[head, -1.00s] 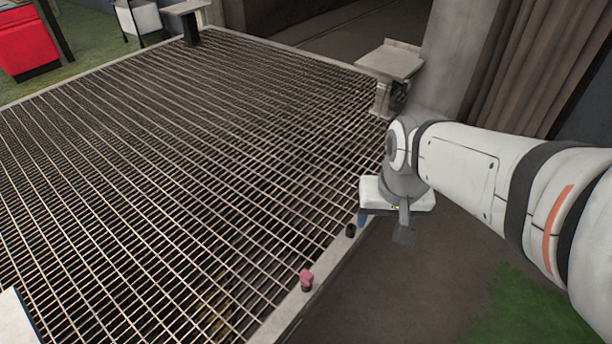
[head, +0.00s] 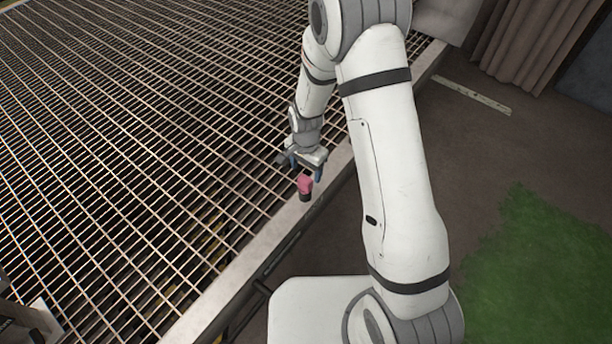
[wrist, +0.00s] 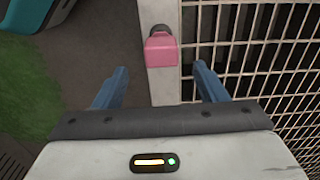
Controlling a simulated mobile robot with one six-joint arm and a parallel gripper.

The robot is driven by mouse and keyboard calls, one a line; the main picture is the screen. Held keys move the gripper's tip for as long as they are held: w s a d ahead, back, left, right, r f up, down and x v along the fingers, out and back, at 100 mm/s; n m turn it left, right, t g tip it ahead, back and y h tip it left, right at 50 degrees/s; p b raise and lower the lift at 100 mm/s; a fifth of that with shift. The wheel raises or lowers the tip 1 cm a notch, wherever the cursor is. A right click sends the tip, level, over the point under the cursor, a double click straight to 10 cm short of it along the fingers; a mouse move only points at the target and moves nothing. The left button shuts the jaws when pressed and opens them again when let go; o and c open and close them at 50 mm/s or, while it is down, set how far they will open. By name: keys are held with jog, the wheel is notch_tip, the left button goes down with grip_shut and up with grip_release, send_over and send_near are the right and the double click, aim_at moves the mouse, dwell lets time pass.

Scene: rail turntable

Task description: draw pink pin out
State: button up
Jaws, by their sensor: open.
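The pink pin (head: 305,184) stands at the pale edge beam of the grating, with a dark part below its pink head. In the wrist view the pink pin (wrist: 161,50) shows on the beam ahead of the fingers, roughly between their lines, with a dark round piece behind it. My gripper (head: 305,172) is just behind the pin in the head view. Its two blue fingers are apart and empty in the wrist view (wrist: 157,82). I see no contact with the pin.
The metal grating (head: 130,120) spreads to the left. Its pale edge beam (head: 232,272) runs along the right side. Brown floor (head: 490,150) and a green patch (head: 530,250) lie to the right. A turquoise object (wrist: 30,12) shows at the wrist view's upper left.

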aim_at(305, 180)
notch_tip(305, 180, down, 9)
jog(key=shift+a+r+b, duration=0.1)
jog(key=shift+b, duration=0.95)
jog(key=c, duration=1.2)
